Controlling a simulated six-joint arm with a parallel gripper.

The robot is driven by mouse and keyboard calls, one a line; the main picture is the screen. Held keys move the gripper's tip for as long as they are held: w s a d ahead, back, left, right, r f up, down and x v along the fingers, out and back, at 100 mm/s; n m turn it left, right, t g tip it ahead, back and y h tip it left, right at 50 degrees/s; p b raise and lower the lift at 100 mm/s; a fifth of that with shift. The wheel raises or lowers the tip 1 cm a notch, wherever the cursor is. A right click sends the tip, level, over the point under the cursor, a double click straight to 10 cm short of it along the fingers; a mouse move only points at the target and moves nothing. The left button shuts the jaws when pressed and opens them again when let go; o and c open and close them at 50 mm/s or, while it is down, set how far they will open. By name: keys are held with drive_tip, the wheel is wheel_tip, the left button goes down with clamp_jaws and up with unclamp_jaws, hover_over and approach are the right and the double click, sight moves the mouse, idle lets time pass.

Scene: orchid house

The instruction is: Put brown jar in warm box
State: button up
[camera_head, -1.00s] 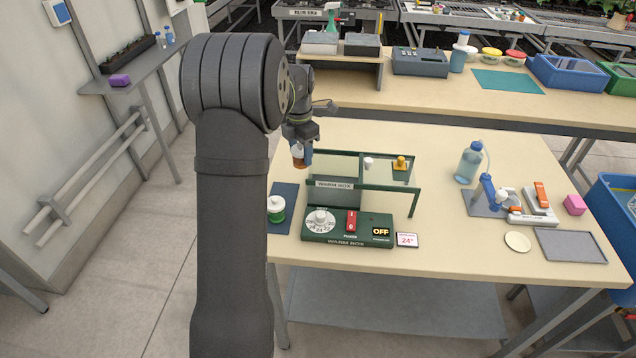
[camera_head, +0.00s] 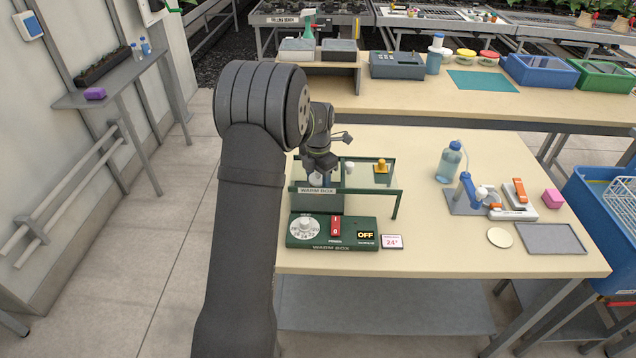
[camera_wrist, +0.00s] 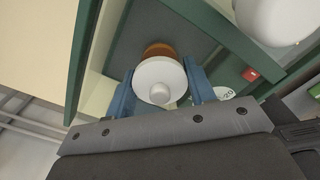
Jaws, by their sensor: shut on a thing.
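My gripper (camera_head: 318,177) is shut on the brown jar (camera_wrist: 157,48), with one blue finger on each side of it. The jar is upright, with a round white lid and knob toward the wrist camera; its brown side shows only as a thin rim. The warm box (camera_head: 317,191) is dark green, with a glass top on its right part and an open part at the left. The jar is over this open left part, within the green frame in the wrist view (camera_wrist: 205,25). How far it is above the floor I cannot tell.
The control panel (camera_head: 333,232) in front reads OFF. A blue bottle (camera_head: 449,162) stands farther right.

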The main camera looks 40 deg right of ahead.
drive_tip(key=shift+f, duration=0.6)
drive_tip(key=shift+f, duration=0.15)
drive_tip(key=o, duration=1.1)
drive_tip(key=shift+c, duration=0.2)
wheel_tip(320, 180, up, 12)
drive_tip(key=shift+r, duration=0.15)
wheel_tip(320, 180, down, 13)
drive_tip(key=shift+r, duration=2.3)
